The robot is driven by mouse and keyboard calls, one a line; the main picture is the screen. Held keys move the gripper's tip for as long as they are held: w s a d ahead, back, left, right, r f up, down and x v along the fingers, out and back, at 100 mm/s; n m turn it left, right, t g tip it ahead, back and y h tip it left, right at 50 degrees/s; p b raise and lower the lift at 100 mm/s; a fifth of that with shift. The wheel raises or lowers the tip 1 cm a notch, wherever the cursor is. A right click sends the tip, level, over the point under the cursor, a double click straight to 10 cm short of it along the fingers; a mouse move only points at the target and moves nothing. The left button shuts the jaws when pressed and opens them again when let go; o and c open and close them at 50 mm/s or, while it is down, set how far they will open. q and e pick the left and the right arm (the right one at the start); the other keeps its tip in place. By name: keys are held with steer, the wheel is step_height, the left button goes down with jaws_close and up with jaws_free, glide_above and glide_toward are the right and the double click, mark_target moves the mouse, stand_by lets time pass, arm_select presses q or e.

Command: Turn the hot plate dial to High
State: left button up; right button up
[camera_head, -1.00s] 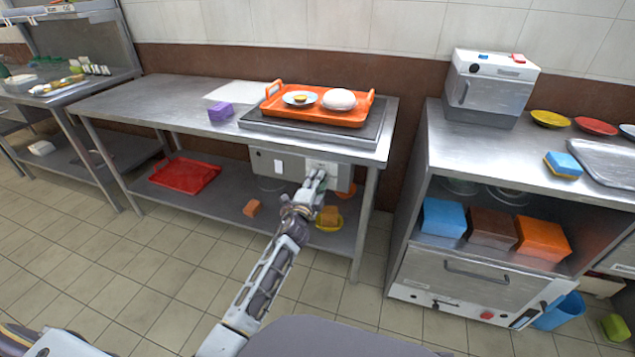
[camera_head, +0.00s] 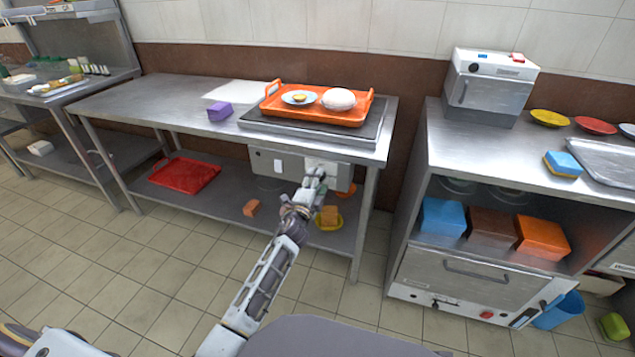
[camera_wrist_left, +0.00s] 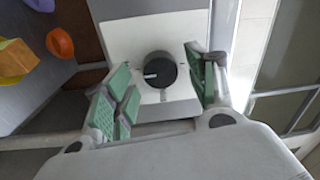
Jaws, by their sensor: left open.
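The hot plate (camera_head: 258,125) is set in the steel table, with its control panel (camera_head: 272,163) on the front below the tabletop. Its round black dial (camera_wrist_left: 160,70) shows in the left wrist view, on a light panel, with a pale pointer mark toward the picture's left. My left gripper (camera_head: 316,175) is in front of the panel. In the left wrist view the left gripper (camera_wrist_left: 163,85) is open, with one green-padded finger on each side of the dial, apart from it. The dial is hidden behind the gripper in the head view. My right gripper is not in view.
An orange tray (camera_head: 350,119) with a plate and a white round item sits on the hot plate. A purple block (camera_head: 220,111) is left of it. Floor in front is clear.

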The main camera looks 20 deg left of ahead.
arm_select(q)
steer(key=s, duration=1.1)
steer(key=shift+s+a+f, duration=0.2)
steer(key=shift+s+f, duration=0.2)
stand_by(0.8)
